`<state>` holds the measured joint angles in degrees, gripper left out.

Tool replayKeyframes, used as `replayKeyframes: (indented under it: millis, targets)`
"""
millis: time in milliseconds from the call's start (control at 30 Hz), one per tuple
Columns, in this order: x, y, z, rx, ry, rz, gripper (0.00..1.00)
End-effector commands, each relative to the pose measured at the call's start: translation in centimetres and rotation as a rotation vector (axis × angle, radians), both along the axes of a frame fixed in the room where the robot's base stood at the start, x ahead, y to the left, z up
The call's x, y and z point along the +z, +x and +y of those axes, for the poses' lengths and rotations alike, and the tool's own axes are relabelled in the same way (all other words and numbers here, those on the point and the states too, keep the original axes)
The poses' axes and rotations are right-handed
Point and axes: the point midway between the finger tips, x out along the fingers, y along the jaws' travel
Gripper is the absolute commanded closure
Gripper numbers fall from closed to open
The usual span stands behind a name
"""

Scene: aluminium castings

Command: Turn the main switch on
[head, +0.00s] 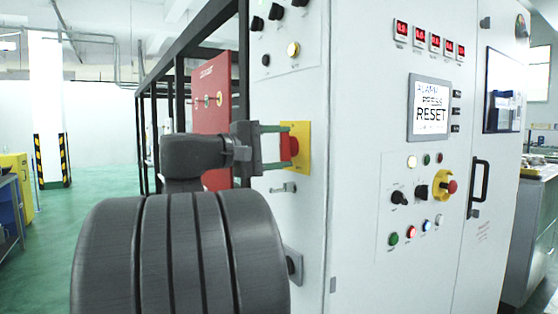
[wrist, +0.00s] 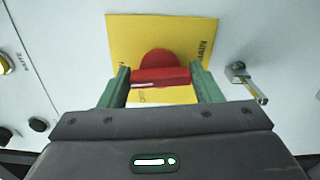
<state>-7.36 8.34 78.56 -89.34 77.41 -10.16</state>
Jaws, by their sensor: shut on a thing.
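The main switch is a red rotary handle (wrist: 160,76) on a yellow plate (wrist: 118,40) marked "MAIN". In the head view the red handle (head: 290,147) and its yellow plate (head: 303,150) sit on the narrow left side of the grey cabinet. My gripper (wrist: 160,82) is at the switch, with one green finger on each side of the red handle. The jaws are shut on the handle. In the wrist view the handle's grip bar lies across between the fingers. In the head view my gripper (head: 284,149) reaches the switch from the left and partly hides it.
A key-like metal handle (wrist: 246,83) sticks out beside the plate; it shows below the switch in the head view (head: 284,188). The cabinet front (head: 350,200) carries a screen (head: 430,108), lamps and a red emergency knob (head: 451,187). Green floor (head: 95,230) is open at left.

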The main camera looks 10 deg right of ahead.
Motion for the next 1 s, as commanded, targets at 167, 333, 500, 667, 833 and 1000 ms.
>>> replayKeyframes:
  millis: [167,333,500,667,833,1000]
  targets:
    - [-0.38,0.03,0.0,0.0,0.029,-0.073,0.65]
    - [-0.28,0.03,0.0,-0.001,0.043,-0.112,0.65]
    - [-0.2,0.03,0.0,-0.001,0.048,-0.127,0.65]
    - [-0.18,0.03,-0.01,-0.001,0.05,-0.129,0.65]
    - [-0.19,0.02,-0.01,-0.001,0.049,-0.128,0.65]
    - [-0.15,0.03,-0.01,-0.001,0.049,-0.128,0.2]
